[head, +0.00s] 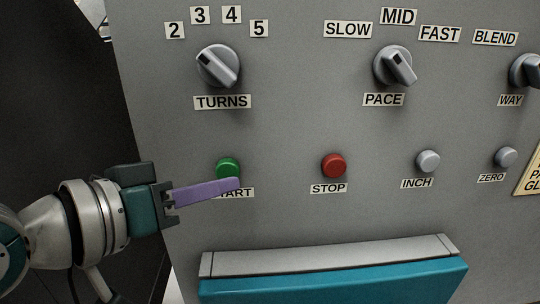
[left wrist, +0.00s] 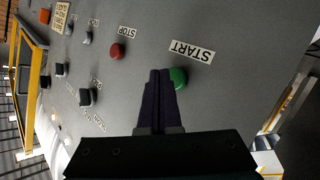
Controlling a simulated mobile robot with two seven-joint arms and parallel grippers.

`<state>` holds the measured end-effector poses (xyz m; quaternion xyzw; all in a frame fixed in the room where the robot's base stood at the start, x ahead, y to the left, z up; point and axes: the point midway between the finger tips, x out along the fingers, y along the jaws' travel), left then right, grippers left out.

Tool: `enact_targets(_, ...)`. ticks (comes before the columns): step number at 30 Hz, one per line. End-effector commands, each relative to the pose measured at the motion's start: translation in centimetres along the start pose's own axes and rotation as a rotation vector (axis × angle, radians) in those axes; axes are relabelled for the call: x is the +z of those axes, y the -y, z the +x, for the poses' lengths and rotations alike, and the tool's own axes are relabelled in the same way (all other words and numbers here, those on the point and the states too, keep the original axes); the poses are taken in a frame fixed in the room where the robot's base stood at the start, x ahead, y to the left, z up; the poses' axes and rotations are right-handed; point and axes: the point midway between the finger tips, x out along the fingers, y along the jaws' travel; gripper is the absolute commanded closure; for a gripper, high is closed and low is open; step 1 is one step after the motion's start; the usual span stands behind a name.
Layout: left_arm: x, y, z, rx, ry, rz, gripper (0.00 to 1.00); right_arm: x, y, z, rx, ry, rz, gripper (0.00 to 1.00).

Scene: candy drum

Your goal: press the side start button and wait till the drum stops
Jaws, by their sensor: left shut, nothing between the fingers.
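The green START button (head: 228,167) is on the grey panel (head: 290,130), above its label, which is partly covered in the head view. My left gripper (head: 238,184) is shut and empty, its purple fingers reaching in from the left just below the green button. In the left wrist view, the shut fingertips (left wrist: 160,74) lie right beside the green button (left wrist: 178,77). I cannot tell whether they touch it. The drum is not identifiable in these views. My right gripper is not in view.
A red STOP button (head: 333,166) is right of START, then grey INCH (head: 428,161) and ZERO (head: 505,157) buttons. TURNS (head: 218,66) and PACE (head: 396,66) knobs are above. A teal and grey ledge (head: 330,275) juts out below.

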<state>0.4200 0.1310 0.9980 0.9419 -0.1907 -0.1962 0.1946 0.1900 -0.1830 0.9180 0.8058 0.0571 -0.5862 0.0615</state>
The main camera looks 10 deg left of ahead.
Motion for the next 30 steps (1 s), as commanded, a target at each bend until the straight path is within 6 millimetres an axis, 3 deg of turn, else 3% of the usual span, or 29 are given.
enact_targets(30, -0.58, 0.63, 0.87, 0.0, 0.0, 0.0, 1.0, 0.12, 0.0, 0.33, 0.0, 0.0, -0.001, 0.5)
